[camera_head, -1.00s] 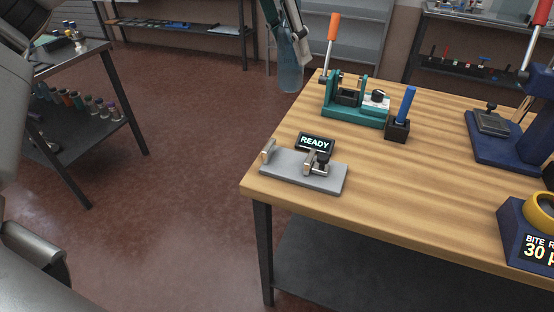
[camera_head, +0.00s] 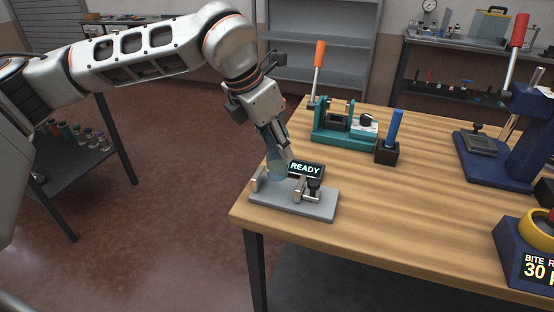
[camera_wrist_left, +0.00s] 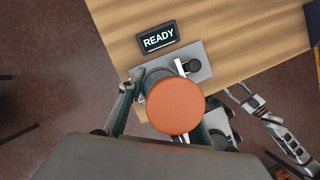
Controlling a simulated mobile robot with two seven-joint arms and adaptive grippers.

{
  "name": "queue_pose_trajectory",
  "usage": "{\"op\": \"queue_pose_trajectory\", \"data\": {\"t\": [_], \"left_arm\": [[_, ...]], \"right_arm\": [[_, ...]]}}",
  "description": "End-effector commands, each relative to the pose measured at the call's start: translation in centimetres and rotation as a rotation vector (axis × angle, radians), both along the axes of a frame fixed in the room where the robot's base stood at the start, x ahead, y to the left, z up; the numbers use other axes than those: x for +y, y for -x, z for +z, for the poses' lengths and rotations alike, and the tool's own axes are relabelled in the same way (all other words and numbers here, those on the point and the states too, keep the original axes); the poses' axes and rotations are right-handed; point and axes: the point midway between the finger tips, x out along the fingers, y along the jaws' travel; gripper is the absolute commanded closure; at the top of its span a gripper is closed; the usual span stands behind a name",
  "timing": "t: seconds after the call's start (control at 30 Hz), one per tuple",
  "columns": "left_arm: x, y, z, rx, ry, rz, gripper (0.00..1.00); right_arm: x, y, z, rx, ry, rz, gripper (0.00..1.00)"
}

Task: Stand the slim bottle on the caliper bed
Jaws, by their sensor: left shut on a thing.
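The slim bottle (camera_head: 274,160) is translucent blue and is held by my left gripper (camera_head: 281,146), which is shut on it. In the head view the bottle is near upright, slightly tilted, over the left part of the caliper bed (camera_head: 318,209). The bed is a grey plate with metal jaws and a dark READY display (camera_head: 305,168). I cannot tell whether the bottle's base touches the plate. In the left wrist view the bottle's orange-brown cap (camera_wrist_left: 175,106) hides most of its body, with the grey bed (camera_wrist_left: 203,50) beneath.
The bed sits near the wooden table's (camera_head: 380,227) left corner. Behind it stand a teal fixture (camera_head: 340,133) with an orange-handled lever and a blue pen-like tool (camera_head: 394,127) in a black block. A blue press (camera_head: 520,150) is at right. The table's middle is clear.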

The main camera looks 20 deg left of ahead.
Motion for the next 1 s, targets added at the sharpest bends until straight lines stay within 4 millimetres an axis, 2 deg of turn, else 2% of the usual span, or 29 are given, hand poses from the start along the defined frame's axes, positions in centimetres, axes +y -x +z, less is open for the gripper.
{"op": "queue_pose_trajectory", "data": {"t": [0.23,0.67,0.7,0.73,0.77,1.0], "left_arm": [[0.0,0.1,-3.6,0.005,-0.001,-0.001,0.87],[0.0,0.0,-4.3,0.002,0.000,0.000,0.87],[0.0,0.0,-4.2,0.002,0.000,0.000,0.62],[0.0,0.0,-4.2,0.002,-0.001,0.000,0.54],[0.0,0.0,-4.2,0.002,-0.001,0.000,0.50],[0.0,0.0,-4.2,0.002,-0.001,0.000,0.50]], "right_arm": [[0.0,0.0,-0.1,-0.001,0.001,0.000,0.60],[0.0,-0.1,-0.2,-0.003,0.002,0.000,0.60],[0.0,-0.1,-0.2,-0.003,0.003,0.000,0.60],[0.0,-0.1,-0.2,-0.003,0.003,0.000,0.60],[0.0,-0.1,-0.2,-0.003,0.003,0.000,0.60],[0.0,-0.1,-0.2,-0.003,0.003,0.000,0.60]]}}
